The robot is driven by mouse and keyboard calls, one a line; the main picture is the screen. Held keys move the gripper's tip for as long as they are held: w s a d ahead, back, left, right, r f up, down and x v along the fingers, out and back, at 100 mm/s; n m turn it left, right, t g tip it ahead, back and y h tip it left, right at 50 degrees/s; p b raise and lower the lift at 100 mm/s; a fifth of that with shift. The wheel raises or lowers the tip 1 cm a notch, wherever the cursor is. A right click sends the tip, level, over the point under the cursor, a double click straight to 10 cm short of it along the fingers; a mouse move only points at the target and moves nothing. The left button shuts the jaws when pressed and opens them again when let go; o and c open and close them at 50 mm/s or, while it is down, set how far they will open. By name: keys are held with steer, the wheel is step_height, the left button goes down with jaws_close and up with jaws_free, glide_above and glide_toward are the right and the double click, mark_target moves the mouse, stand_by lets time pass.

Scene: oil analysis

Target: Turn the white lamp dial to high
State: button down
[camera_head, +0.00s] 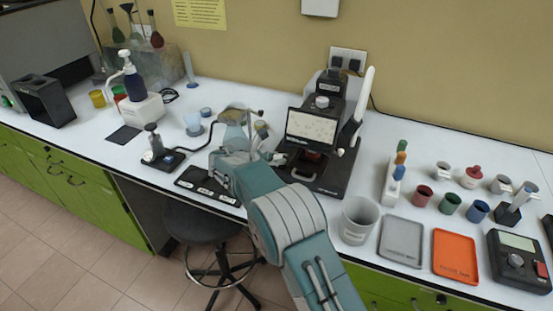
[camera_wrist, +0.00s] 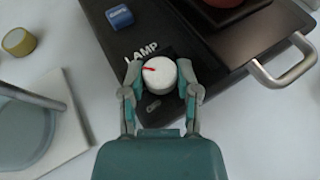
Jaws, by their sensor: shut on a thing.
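In the wrist view, the white lamp dial (camera_wrist: 160,76) is a round knob with a red pointer line, set on a black base beside the white word LAMP (camera_wrist: 142,50). The red line points to the left in this view. My gripper (camera_wrist: 160,90) has its two fingers on either side of the dial, shut on it. In the head view, my arm reaches over the bench and my gripper (camera_head: 262,150) is at the left of the black microscope (camera_head: 318,180) with a screen. The dial is hidden there.
A blue block (camera_wrist: 119,16) and a metal handle (camera_wrist: 285,70) are near the dial. A grey-white cup (camera_head: 358,220), a grey tray (camera_head: 401,242) and an orange tray (camera_head: 455,256) are to the right of my arm. Glassware and bottles stand at the left.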

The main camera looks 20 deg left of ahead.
steer(key=shift+a+r+m+g+h, duration=0.1)
steer(key=shift+a+m+g+h, duration=0.15)
steer(key=shift+m+g+h, duration=0.25)
steer(key=shift+r+m+h, duration=0.15)
steer(key=shift+m+h, duration=0.15)
steer(key=c, duration=0.6)
jaws_free()
steer(key=shift+a, duration=0.1)
steer(key=shift+f, duration=0.2)
steer(key=v, duration=1.1)
steer(key=shift+s+a+r, duration=0.15)
steer(key=shift+s+a, duration=0.05)
steer(key=shift+a, duration=0.2)
steer(key=shift+s, duration=0.15)
